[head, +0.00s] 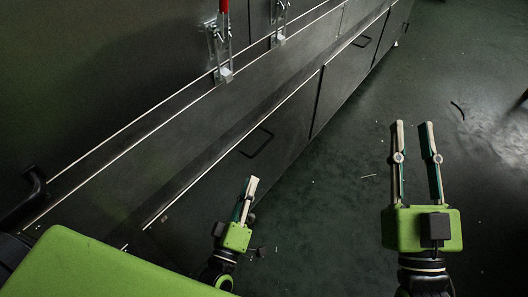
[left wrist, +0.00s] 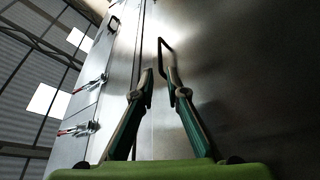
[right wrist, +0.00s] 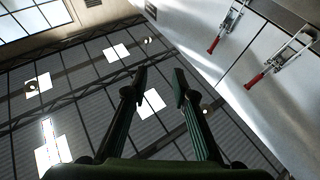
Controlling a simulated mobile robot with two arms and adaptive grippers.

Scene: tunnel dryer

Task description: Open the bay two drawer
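The dark drawer fronts run along the low side of the dryer in the head view. The nearest drawer front (head: 225,175) has a black bar handle (head: 257,142); no bay label is readable. My left gripper (head: 249,187) is low in front of this drawer, a little below the handle in the picture. In the left wrist view its fingertips (left wrist: 160,78) are apart, and a black handle (left wrist: 163,45) shows just beyond them against the metal face. I cannot tell whether they touch. My right gripper (head: 412,125) is open and empty over the floor; its fingers also show apart in the right wrist view (right wrist: 159,72).
Further along are another drawer handle (head: 362,41) and its front. Toggle clamps (head: 220,50) with red grips sit above the drawers. A curved black handle (head: 36,185) is at the far left. The green floor (head: 340,210) is mostly clear, with small debris.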

